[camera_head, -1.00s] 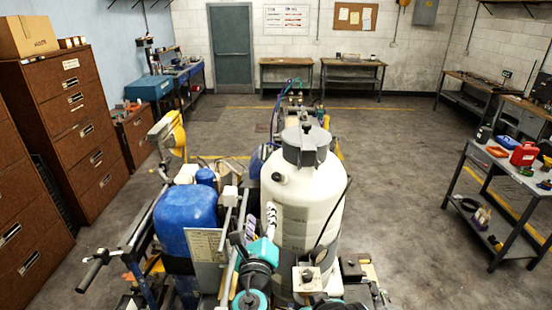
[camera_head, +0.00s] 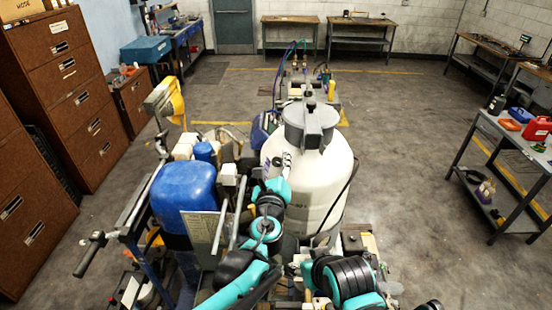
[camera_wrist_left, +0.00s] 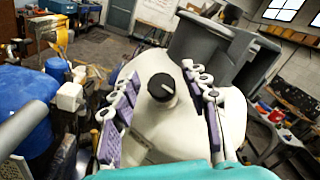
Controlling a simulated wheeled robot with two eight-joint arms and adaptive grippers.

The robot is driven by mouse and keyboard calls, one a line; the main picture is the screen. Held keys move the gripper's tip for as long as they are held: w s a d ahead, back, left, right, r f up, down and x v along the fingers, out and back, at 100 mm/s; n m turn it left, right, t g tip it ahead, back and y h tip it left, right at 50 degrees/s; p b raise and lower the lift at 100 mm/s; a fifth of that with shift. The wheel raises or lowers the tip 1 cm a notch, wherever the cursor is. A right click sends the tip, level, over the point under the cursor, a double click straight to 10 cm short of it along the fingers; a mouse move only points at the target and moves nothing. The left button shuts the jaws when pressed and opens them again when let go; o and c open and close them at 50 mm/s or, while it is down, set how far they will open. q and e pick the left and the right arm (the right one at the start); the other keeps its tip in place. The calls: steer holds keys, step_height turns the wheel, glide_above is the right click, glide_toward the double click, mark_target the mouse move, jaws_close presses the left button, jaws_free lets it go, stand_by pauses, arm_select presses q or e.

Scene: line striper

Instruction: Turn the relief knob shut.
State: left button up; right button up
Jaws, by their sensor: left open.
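The relief knob (camera_wrist_left: 161,88) is a round black knob with a white mark, on the upper side of a white tank (camera_head: 308,190). In the left wrist view it stands between the two purple-padded fingers of my left gripper (camera_wrist_left: 162,78). The fingers are open, one on each side of the knob, with a visible gap to it. In the head view my left gripper (camera_head: 280,162) is at the tank's upper left side, and the knob is mostly hidden behind it. My right arm shows at the bottom right of the tank; its gripper is not visible.
A blue tank (camera_head: 186,195) stands close to the left of my left arm. A grey lid (camera_head: 310,122) with a handle tops the white tank. A handlebar (camera_head: 92,245) sticks out left. A metal cart (camera_head: 508,150) stands right, with open floor between.

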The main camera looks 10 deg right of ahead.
arm_select(q)
steer(key=shift+r, duration=0.1)
jaws_close()
steer(key=shift+n+y, duration=0.3)
steer(key=shift+n, duration=0.1)
steer(key=n+g+y, duration=0.1)
steer(key=n+y, duration=0.2)
steer(key=n, duration=0.1)
steer(key=shift+y, duration=0.3)
steer(key=n+g+y, duration=0.1)
steer(key=n, duration=0.1)
steer(key=n+g+y+p, duration=0.1)
steer(key=n+y, duration=0.1)
steer(key=n, duration=0.1)
steer(key=shift+g, duration=0.4)
steer(key=n+g+y+p, duration=0.1)
steer(key=n+g, duration=0.2)
steer(key=n, duration=0.1)
steer(key=shift+y+p, duration=0.3)
steer(key=shift+n+g+p, duration=0.8)
steer(key=shift+n+g, duration=0.9)
steer(key=shift+g, duration=0.3)
steer(key=shift+s, duration=0.1)
